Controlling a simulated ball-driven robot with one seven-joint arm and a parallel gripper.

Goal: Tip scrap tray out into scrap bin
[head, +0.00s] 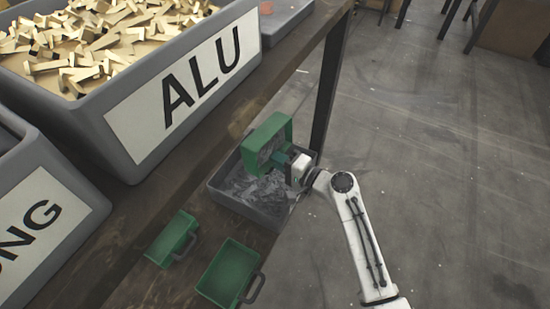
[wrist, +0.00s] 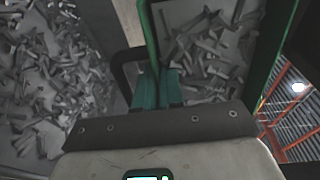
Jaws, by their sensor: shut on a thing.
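My gripper (head: 281,158) is shut on the tray. Grey metal scrap still shows inside the tray (wrist: 149,38) in that view. Scrap pieces (wrist: 45,75) lie in the bin on the left.
Two empty-looking green trays (head: 172,238) and (head: 229,272) with dark handles stand on the lower shelf beside the bin. A grey ALU crate (head: 118,88) full of pale offcuts sits on the bench above. A bench leg (head: 328,90) stands close behind. Open floor lies right.

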